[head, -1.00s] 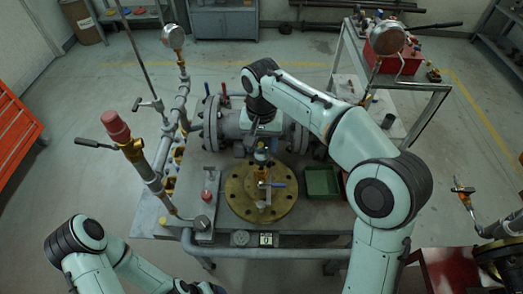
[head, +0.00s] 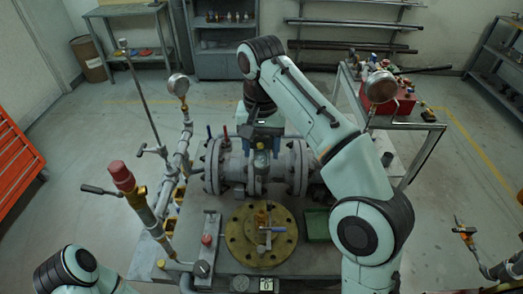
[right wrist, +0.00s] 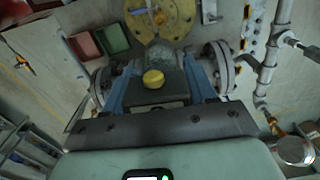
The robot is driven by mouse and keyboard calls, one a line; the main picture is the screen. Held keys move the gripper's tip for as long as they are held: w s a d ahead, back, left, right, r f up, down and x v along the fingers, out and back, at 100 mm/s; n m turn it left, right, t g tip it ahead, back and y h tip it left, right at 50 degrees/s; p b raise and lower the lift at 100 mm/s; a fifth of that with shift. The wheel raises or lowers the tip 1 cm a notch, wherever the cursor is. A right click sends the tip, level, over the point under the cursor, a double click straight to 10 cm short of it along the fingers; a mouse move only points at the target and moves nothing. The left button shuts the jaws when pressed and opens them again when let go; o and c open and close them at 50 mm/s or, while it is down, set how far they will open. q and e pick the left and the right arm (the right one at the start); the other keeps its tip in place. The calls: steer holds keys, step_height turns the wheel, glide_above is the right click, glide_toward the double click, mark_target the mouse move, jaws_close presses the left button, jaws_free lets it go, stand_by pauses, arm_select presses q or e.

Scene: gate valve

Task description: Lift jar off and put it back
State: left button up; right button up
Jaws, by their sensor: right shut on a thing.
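The jar (head: 262,160), a small greyish vessel, hangs below my right gripper (head: 262,146), which is shut on it. In the head view it overlaps the grey valve body and appears clear above the round brass flange (head: 240,247). In the right wrist view my right gripper (right wrist: 160,90) has its blue-grey fingers on either side, with a yellow round cap between them; the grey jar (right wrist: 161,54) shows partly beyond a dark block. A brass fitting (head: 261,217) with a lever stands on the flange. My left gripper is out of view; only left arm links show at lower left.
The grey flanged valve body (head: 240,165) lies behind the brass flange. A green tray (head: 316,224) is right of the flange. Upright pipes with a gauge (head: 178,84) and a red-capped post (head: 121,175) stand left. A cart with a red box (head: 388,100) stands back right.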

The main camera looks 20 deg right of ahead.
mark_target(262, 137)
steer(key=shift+r, duration=1.6)
